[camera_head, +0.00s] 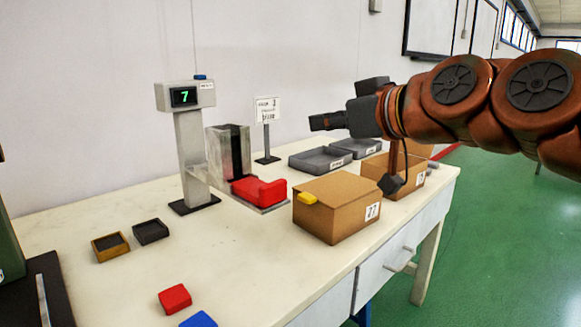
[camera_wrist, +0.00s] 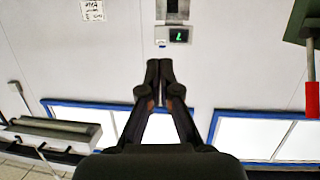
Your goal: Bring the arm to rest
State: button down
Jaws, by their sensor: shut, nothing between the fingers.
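My gripper (camera_head: 326,121) is held in the air above the back of the table, fingers pointing left, with my orange arm reaching in from the right. In the wrist view its two dark fingers (camera_wrist: 159,72) meet at the tips, with nothing between them. The gripper is clear of the table and of the things on it.
A display post (camera_head: 190,150) reading 7 stands left. The table's front middle (camera_head: 240,262) is bare.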

jog(key=s+d+f+m+g+h+p, duration=0.3)
jog(key=s+f+g+h+p, duration=0.55)
jog(key=p, duration=0.95)
jog(key=s+d+m+g+p, duration=0.1)
jog(key=s+d+p, duration=0.2)
jog(key=s, duration=0.3)
jog(key=s+d+f+m+g+p, duration=0.1)
jog(key=s+d+m+g+p, duration=0.1)
jog(key=s+p, duration=0.3)
jog(key=s+d+m+g+p, duration=0.2)
jog(key=s+d+p, duration=0.2)
jog(key=s, duration=0.5)
jog(key=shift+d+f+h, duration=0.3)
jog(key=shift+d+h, duration=0.15)
jog(key=shift+d, duration=0.05)
jog(key=shift+w+a, duration=0.1)
jog(key=shift+a, duration=0.05)
